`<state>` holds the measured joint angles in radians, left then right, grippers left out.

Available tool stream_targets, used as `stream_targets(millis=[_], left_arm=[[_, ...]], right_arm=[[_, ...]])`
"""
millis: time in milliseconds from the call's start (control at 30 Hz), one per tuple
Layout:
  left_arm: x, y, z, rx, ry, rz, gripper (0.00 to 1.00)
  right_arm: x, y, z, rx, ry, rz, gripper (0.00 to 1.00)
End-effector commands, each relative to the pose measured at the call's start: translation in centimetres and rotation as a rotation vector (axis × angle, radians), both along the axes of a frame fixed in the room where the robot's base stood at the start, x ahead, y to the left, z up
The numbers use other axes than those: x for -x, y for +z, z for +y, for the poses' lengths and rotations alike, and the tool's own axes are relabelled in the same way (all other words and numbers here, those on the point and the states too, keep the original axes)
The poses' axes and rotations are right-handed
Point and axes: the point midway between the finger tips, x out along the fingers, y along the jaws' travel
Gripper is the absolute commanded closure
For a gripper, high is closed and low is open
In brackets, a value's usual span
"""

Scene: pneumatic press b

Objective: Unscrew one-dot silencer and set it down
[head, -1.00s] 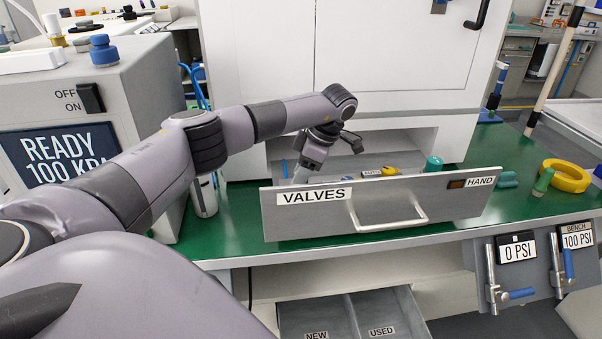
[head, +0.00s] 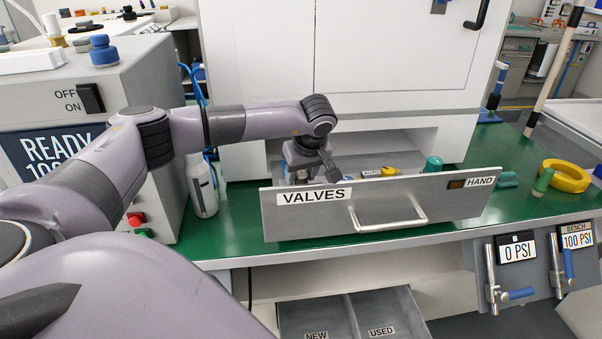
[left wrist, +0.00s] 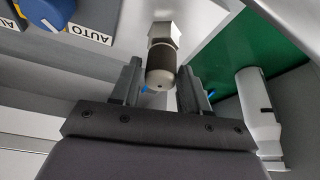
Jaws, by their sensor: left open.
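The silencer (left wrist: 161,58), a metal cylinder with a dark band below a hex fitting, shows in the left wrist view. A small dark dot shows on its rounded end; I cannot tell if there are others. My left gripper (left wrist: 160,78) is open, with one finger on each side of the silencer and a gap visible beside it. In the head view my left gripper (head: 300,176) points down into the open drawer marked VALVES (head: 440,207), its fingertips hidden behind the drawer front. The silencer is hidden there. My right gripper is not in view.
A white bottle (head: 203,187) stands left of the drawer on the green bench (head: 233,238). A yellow ring (head: 566,177) lies at the right. A divided lower drawer (head: 352,305) is open below.

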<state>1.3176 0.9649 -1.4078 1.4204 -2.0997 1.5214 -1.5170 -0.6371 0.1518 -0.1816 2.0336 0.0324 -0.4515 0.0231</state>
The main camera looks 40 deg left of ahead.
Motion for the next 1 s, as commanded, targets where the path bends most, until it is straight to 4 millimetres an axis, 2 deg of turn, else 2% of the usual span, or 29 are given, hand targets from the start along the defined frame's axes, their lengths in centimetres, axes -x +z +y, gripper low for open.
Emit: stream_targets(millis=[67,100,167,333,433,1000], left_arm=[[0.00,0.00,0.00,0.000,0.002,0.000,0.55],[0.00,0.00,0.00,0.000,0.002,0.000,0.68],[-0.01,0.00,0.00,0.000,0.003,0.000,0.85],[-0.02,0.01,-0.02,0.001,0.014,0.000,0.86],[-0.05,0.00,-0.06,0.001,0.090,0.000,0.86],[0.04,0.11,-0.08,0.001,0.923,0.001,0.86]], right_arm=[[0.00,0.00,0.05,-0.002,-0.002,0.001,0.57],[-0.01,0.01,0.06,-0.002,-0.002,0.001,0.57],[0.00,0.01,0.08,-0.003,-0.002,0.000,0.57],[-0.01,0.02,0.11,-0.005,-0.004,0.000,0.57],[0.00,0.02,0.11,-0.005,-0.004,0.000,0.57],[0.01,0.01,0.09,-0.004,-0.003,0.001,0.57]])
